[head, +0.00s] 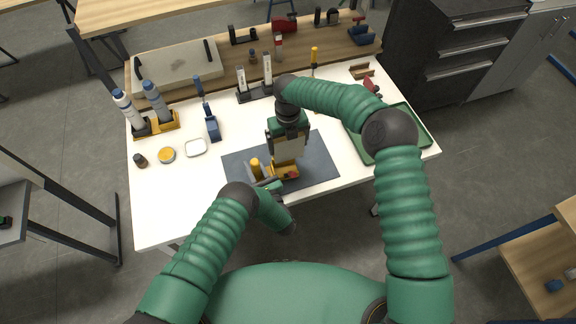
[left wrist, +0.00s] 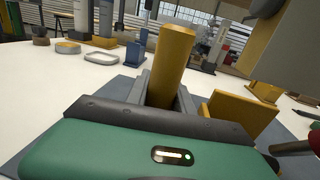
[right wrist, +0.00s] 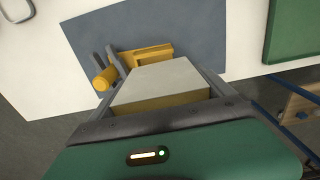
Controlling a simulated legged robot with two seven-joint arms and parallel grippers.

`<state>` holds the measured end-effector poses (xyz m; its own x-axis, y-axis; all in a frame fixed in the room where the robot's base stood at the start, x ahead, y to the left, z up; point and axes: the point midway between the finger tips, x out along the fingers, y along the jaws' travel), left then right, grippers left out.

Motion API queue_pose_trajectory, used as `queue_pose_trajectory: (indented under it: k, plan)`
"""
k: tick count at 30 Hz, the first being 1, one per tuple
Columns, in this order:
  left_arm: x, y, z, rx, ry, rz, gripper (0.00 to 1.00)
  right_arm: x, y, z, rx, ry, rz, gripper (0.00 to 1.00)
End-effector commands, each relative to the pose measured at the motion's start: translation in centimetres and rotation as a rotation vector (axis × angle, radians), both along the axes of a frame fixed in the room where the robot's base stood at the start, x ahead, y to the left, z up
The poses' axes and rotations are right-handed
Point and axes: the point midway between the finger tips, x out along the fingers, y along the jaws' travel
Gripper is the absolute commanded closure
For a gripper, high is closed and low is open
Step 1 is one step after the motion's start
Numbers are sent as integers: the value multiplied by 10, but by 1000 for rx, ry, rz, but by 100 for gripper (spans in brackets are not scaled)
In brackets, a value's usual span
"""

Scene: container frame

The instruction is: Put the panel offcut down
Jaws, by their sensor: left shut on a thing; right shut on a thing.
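The panel offcut (head: 288,150) is a flat piece with a pale grey face. My right gripper (head: 287,132) is shut on it and holds it over the dark mat (head: 315,165). In the right wrist view the offcut (right wrist: 165,80) sits between the fingers, with a yellowish edge. My left gripper (head: 264,182) is shut on an upright yellow cylindrical handle (left wrist: 172,60) at the mat's front. A yellow angled piece (head: 285,170) stands beside the handle, below the offcut. In the left wrist view the offcut (left wrist: 292,50) is at upper right. Contact between the offcut and the yellow piece is unclear.
A green tray (head: 417,124) lies at the right of the white table. A white dish (head: 196,148), an orange-lidded tin (head: 167,155) and a blue tool (head: 212,128) lie to the left. Bottles (head: 126,106) stand further back. The table's front left is clear.

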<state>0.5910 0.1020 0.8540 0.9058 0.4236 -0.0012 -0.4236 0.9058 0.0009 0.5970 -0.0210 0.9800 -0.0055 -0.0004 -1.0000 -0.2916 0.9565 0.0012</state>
Motion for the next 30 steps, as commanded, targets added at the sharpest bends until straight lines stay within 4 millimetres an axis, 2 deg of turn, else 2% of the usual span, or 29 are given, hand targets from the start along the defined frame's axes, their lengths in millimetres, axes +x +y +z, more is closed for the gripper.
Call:
queue_pose_trajectory:
  k: [3, 13, 15, 23, 24, 26, 30]
  plan:
    - [0, 0, 0, 0, 0, 0, 100, -2, 1, -30, 0, 5, 4, 54]
    - [0, 0, 0, 0, -1, 0, 100, -2, 1, -83, 2, 4, 0, 54]
    - [0, 0, 0, 0, -1, 0, 100, -1, 0, -89, 2, 2, 0, 54]
    - [0, 0, 0, 0, -1, 0, 100, -1, 0, -91, 1, 1, 0, 54]
    - [0, 0, 0, 0, -1, 0, 100, -1, 0, -91, 1, 1, 0, 5]
    - [0, 0, 0, 0, -1, 0, 100, -1, 0, -91, 1, 1, 0, 0]
    - [0, 0, 0, 0, -1, 0, 100, -1, 0, -91, 1, 1, 0, 0]
